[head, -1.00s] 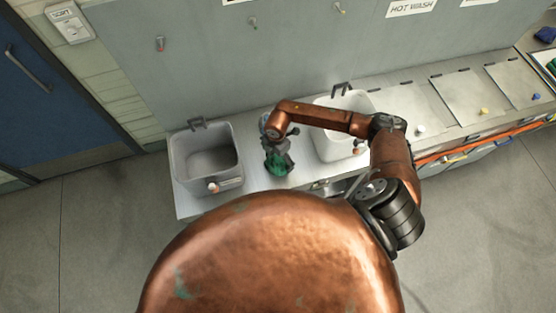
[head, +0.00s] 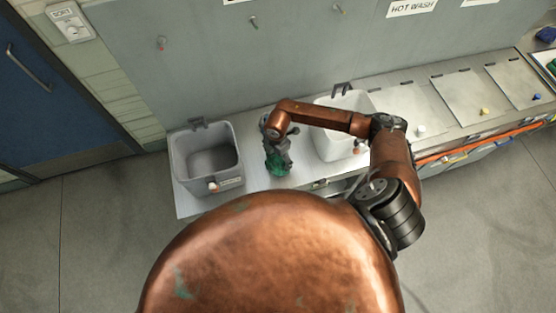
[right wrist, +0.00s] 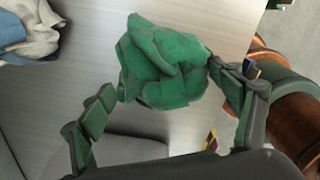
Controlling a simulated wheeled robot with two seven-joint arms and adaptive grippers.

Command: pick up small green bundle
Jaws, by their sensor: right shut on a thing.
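The small green bundle (head: 277,166) is on or just above the pale counter between the two bins in the head view. In the right wrist view the crumpled green cloth bundle (right wrist: 160,60) fills the upper middle, between the two fingers. My right gripper (head: 277,153) points down over it, and its fingers (right wrist: 163,82) are shut on the bundle. I cannot tell whether the bundle still touches the counter. My left gripper is not in view.
A grey bin (head: 205,160) stands left of the gripper, and a white bin (head: 343,130) stands to its right, partly behind my arm. A blue and beige cloth (right wrist: 30,30) lies at upper left in the right wrist view. A grey wall (head: 220,60) rises behind the counter.

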